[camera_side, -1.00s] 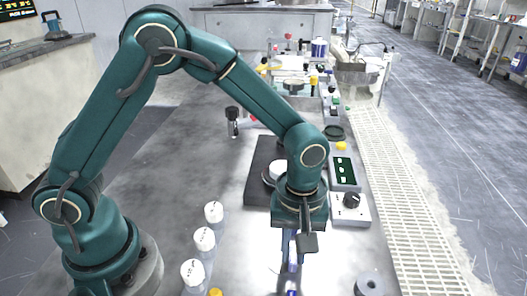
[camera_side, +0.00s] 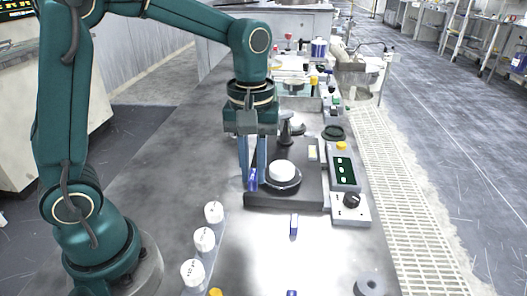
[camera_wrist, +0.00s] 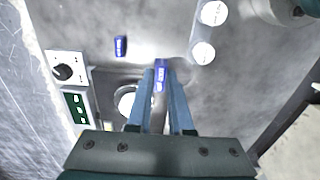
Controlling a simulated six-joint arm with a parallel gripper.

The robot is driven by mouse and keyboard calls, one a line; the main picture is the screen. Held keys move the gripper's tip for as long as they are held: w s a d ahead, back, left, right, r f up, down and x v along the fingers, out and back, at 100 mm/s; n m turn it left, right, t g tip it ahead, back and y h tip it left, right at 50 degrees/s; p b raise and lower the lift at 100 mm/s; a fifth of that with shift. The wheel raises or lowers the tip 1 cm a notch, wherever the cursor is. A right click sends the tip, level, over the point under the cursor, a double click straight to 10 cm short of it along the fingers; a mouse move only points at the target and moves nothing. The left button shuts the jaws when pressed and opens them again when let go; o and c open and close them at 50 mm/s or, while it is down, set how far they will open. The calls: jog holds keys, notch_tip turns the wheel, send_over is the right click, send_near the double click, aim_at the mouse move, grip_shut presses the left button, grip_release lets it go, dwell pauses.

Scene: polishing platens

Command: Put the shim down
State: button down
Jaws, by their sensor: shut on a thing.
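My gripper (camera_side: 252,178) points down with its two blue-grey fingers shut on a small blue shim (camera_side: 253,180). In the wrist view the shim (camera_wrist: 161,76) sits between the fingertips (camera_wrist: 160,84), its outer end sticking out past them. In the side view the held shim appears at the left edge of the dark polishing base (camera_side: 290,200). I cannot tell whether it touches anything below. A round platen (camera_side: 285,184) with a white disc (camera_side: 282,168) on it lies right of the fingers. The fingers partly hide the disc (camera_wrist: 127,98) in the wrist view.
A similar blue piece (camera_side: 293,225) lies on the bench in front of the base. Several white cylinders (camera_side: 204,239) stand in a row at front left. A knob box (camera_side: 350,205) and a green panel (camera_side: 344,171) stand right of the base. Bench space to the left is clear.

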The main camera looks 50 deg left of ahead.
jog(key=s+a+r+m, duration=0.1)
jog(key=a+r+m, duration=0.3)
jog(key=m, duration=0.5)
jog(key=shift+a+r, duration=0.15)
jog(key=shift+r, duration=0.75)
jog(key=m, duration=0.9)
send_over(281, 174)
jog(key=f, duration=0.1)
jog(key=shift+f, duration=3.75)
jog(key=shift+f, duration=0.6)
